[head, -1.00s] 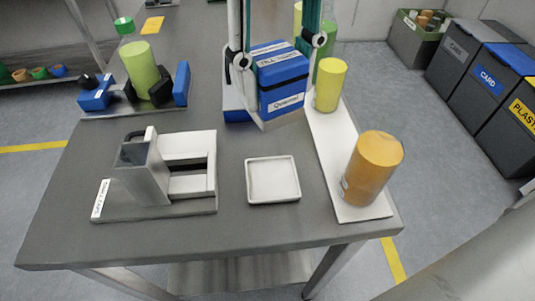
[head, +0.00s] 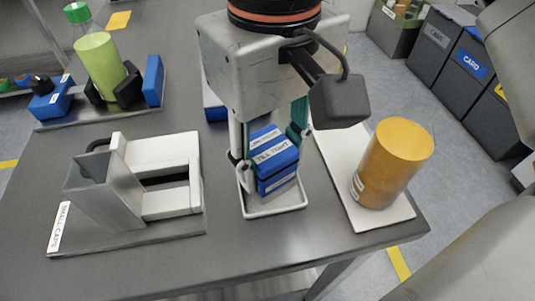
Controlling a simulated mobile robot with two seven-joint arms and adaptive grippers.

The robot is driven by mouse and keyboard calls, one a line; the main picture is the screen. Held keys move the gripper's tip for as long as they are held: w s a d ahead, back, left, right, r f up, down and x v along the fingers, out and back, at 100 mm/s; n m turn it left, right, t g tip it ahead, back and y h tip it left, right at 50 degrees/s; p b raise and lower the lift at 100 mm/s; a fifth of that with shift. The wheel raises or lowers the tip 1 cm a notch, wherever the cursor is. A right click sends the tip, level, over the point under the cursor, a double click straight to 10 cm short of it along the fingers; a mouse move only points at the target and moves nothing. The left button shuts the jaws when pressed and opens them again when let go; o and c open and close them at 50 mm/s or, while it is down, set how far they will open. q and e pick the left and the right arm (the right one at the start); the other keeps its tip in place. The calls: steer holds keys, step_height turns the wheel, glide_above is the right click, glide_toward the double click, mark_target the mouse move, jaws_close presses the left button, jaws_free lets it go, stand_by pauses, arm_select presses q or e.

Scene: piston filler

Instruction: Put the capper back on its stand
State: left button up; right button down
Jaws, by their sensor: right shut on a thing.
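The capper (head: 274,162) is a blue block with a white label reading "TILL TIGHT". My right gripper (head: 267,148) comes down from above and is shut on it, one finger on each side. The capper is upright and slightly turned, over a white square tray (head: 277,210) with a low rim. I cannot tell whether its underside touches the tray. A blue piece (head: 213,107) shows partly behind my right gripper; I cannot tell whether it is the capper's stand. My left gripper is not in view.
A metal chute labelled "SMALL CAPS" (head: 105,195) stands on the left. An orange cylinder (head: 392,160) stands on a white board (head: 372,216) at right. A green-capped bottle (head: 97,60) stands in a blue and black holder at back left. The front table strip is clear.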

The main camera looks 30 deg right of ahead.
steer(key=shift+s+f, duration=0.1)
steer(key=c, duration=1.3)
jaws_free()
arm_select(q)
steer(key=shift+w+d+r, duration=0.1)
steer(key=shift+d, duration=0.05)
